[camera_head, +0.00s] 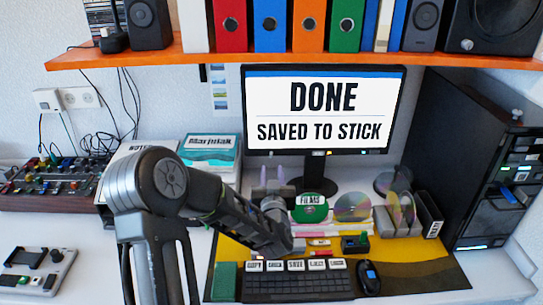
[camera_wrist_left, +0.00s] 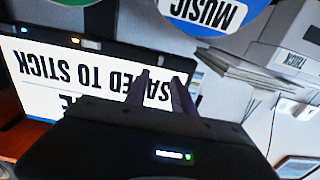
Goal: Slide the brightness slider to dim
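No brightness slider can be made out for sure. A grey panel (camera_head: 37,268) with dark parts lies at the front left; I cannot tell whether it carries the slider. The monitor (camera_head: 324,110) reads "DONE SAVED TO STICK"; its screen also shows upside down in the left wrist view (camera_wrist_left: 60,75). My left gripper (camera_head: 272,177) is in front of the monitor's lower left, pointing away from me. In the left wrist view its two fingers (camera_wrist_left: 162,80) are apart with nothing between them. My right gripper is not in view.
A keyboard (camera_head: 298,284) with labelled keys and a mouse (camera_head: 368,277) lie at the front. Discs (camera_head: 310,211) stand behind them. A mixer (camera_head: 45,178) is at the left and a black tower (camera_head: 462,165) at the right. An orange shelf (camera_head: 180,52) hangs above.

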